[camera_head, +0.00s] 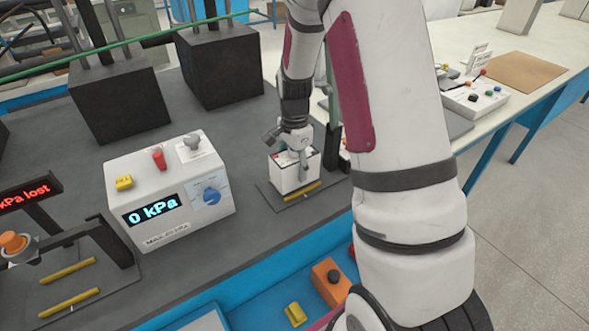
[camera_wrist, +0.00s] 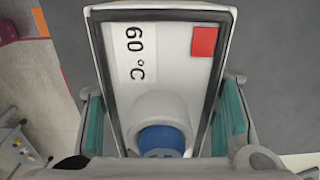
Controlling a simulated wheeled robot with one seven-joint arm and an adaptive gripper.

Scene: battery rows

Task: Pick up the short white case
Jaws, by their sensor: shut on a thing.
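The short white case (camera_head: 288,178) stands upright at the right end of the dark bench, on a dark plate with yellow strips. My gripper (camera_head: 297,158) reaches down onto it from above. In the wrist view, the case (camera_wrist: 165,85) fills the middle, with a dark rim, a "60 °C" label, a red square and a round fitting with a blue top. The teal pads of my gripper (camera_wrist: 163,135) flank the case on both sides and are shut on it. I cannot tell whether its underside touches the plate.
A white box reading "0 kPa" (camera_head: 168,190) stands left of the case. Two black blocks (camera_head: 119,100) (camera_head: 218,65) stand behind. A red-lettered sign (camera_head: 24,195) is at far left. An orange box (camera_head: 331,283) lies at the blue front edge. Bare bench lies between the box and the case.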

